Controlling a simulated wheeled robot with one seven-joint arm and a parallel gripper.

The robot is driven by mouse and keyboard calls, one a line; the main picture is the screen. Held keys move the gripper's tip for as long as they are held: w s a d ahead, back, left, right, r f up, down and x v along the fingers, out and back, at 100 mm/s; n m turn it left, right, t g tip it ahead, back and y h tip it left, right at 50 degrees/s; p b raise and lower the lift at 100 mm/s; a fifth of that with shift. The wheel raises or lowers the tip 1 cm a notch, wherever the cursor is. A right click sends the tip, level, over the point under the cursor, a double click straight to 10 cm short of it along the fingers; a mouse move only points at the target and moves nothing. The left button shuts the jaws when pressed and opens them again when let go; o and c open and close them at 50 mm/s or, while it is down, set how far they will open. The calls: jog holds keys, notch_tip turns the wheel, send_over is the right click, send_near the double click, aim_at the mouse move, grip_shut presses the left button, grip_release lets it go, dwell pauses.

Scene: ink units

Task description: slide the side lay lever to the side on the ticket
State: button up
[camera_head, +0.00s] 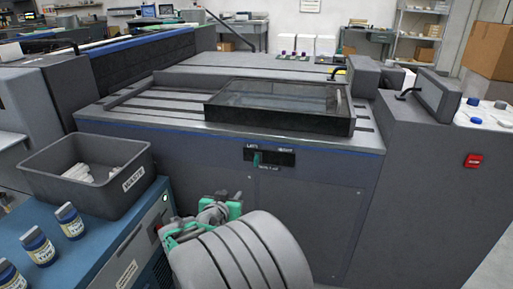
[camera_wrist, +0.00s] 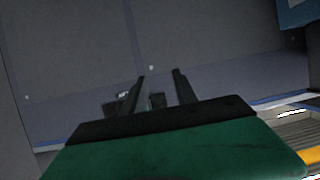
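The side lay lever (camera_head: 257,159) is a small green upright handle on a black plate (camera_head: 284,159) on the front of the grey press. The plate has white labels that appear to read LEFT and RIGHT. The lever stands left of the plate's middle, nearer the left label. My gripper (camera_wrist: 160,75) has its two dark fingers apart in the wrist view, pointing at the grey panel. The black plate shows partly behind the fingers (camera_wrist: 112,106); I cannot tell whether the lever is between them. In the head view my arm hides the fingertips. I see no ticket.
A grey bin marked WASTE (camera_head: 136,180) and several jars (camera_head: 70,221) stand on a blue cabinet (camera_head: 100,246) at left. A dark framed tray (camera_head: 285,119) lies on the press top. A red switch (camera_head: 473,160) is at right. The panel right of the lever is clear.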

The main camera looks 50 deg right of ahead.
aim_at(255, 160)
jog(key=s+d+r+h, duration=0.1)
jog(key=d+r, duration=0.1)
jog(key=s+d+r+h, duration=0.1)
jog(key=d+r+h, duration=0.1)
jog(key=s+d+r+h+p, duration=0.1)
jog(key=d+r, duration=0.1)
jog(key=r, duration=0.1)
jog(key=shift+d+m+t, duration=0.35)
jog(key=shift+m+t, duration=0.05)
jog(key=x, duration=0.7)
jog(key=shift+w+d+r, duration=0.1)
jog(key=shift+d, duration=0.1)
grip_shut()
